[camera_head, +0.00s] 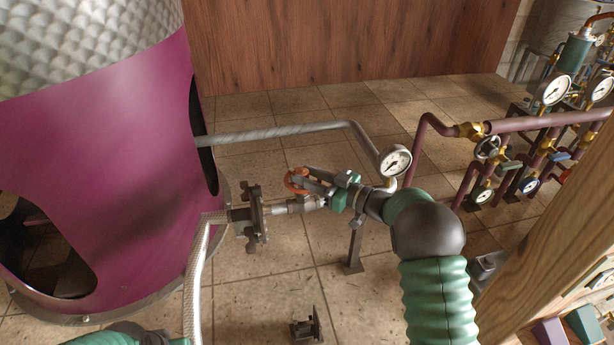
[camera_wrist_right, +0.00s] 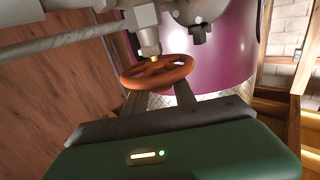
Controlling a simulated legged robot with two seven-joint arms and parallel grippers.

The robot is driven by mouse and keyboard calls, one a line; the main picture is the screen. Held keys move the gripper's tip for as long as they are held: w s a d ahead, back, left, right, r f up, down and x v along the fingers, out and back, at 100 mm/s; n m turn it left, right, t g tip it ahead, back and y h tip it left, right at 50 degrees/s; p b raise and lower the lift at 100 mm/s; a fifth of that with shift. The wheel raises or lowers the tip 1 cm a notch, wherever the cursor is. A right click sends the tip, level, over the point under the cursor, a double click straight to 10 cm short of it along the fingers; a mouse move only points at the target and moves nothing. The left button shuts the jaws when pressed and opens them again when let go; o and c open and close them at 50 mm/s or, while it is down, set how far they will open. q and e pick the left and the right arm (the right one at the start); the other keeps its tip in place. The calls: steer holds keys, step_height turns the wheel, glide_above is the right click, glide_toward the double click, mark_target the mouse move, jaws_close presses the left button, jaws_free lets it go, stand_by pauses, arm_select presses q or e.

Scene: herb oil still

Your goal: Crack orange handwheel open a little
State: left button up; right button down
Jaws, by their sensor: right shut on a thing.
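The orange handwheel (camera_head: 291,181) sits on a valve on the pipe run in the middle of the head view. It also shows in the right wrist view (camera_wrist_right: 157,72), with spokes and a brass-coloured hub nut under a grey valve stem. My right gripper (camera_head: 308,183) reaches it from the right and is shut on the handwheel. Its fingers cover part of the rim nearest to me.
A magenta still vessel (camera_head: 110,170) stands at the left, with a braided hose (camera_head: 197,270) beside it. A pressure gauge (camera_head: 395,161) stands just right of my right gripper. Maroon pipes (camera_head: 540,121) with gauges run at the right. A wooden post (camera_head: 545,225) stands near my right arm.

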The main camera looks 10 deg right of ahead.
steer(key=n+g+y, duration=0.2)
steer(key=shift+w+d+g, duration=0.2)
steer(key=shift+g, duration=0.2)
steer(key=shift+w+r+n+g+y, duration=0.1)
steer(key=shift+r+n+g+y, duration=0.05)
steer(key=shift+n+g+y, duration=0.7)
steer(key=shift+n+g, duration=0.25)
steer(key=shift+g, duration=0.2)
steer(key=shift+r, duration=0.1)
steer(key=c, duration=1.4)
jaws_free()
steer(key=o, duration=0.4)
steer(key=shift+w+f, duration=0.1)
steer(key=shift+f, duration=0.1)
steer(key=shift+c, duration=0.2)
